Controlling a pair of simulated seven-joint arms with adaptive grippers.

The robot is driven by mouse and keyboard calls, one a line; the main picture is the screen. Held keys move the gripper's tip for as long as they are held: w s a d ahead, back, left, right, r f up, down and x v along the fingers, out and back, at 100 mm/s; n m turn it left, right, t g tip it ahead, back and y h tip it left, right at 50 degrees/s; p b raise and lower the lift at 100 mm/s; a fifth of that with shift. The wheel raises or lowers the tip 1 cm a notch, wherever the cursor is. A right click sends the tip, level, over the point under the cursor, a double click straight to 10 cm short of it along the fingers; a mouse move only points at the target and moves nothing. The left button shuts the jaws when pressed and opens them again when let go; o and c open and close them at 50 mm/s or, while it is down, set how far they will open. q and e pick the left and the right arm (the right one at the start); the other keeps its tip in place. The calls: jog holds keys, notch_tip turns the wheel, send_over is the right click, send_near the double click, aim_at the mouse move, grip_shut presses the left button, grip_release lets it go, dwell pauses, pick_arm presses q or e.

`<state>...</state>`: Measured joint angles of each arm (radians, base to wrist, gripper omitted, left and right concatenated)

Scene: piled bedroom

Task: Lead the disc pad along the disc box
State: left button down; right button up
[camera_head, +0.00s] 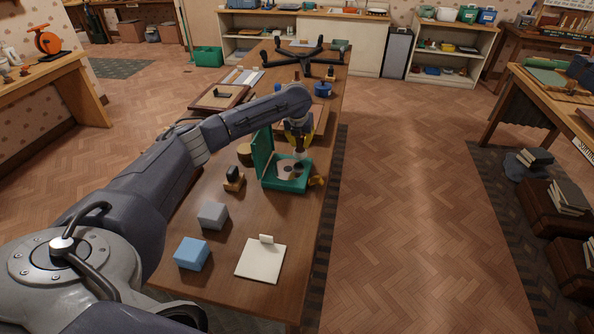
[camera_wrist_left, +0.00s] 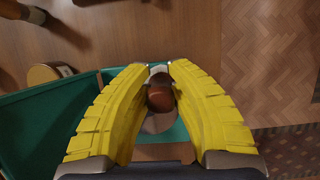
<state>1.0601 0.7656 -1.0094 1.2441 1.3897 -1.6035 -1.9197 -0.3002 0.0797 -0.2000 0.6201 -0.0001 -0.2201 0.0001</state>
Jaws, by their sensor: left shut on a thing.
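The disc box (camera_head: 287,185) is a green open case with its lid standing up on the left, on the long wooden table. Its green also shows below my fingers in the left wrist view (camera_wrist_left: 40,125). A pale round disc (camera_wrist_left: 158,123) lies inside it, partly hidden. My left gripper (camera_head: 299,137) points down over the box. Its yellow fingers, seen in the left wrist view (camera_wrist_left: 160,85), close on a small brown rounded piece (camera_wrist_left: 159,97), apparently the disc pad. Its lower end and any contact with the disc are unclear. My right gripper is out of view.
A grey block (camera_head: 213,216), a blue block (camera_head: 191,253) and a white board (camera_head: 261,260) lie nearer on the table. A small wooden stand (camera_head: 234,180) and a round tin (camera_head: 245,154) are left of the box.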

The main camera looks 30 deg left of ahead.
pick_arm(q)
jog(key=shift+r, duration=2.55)
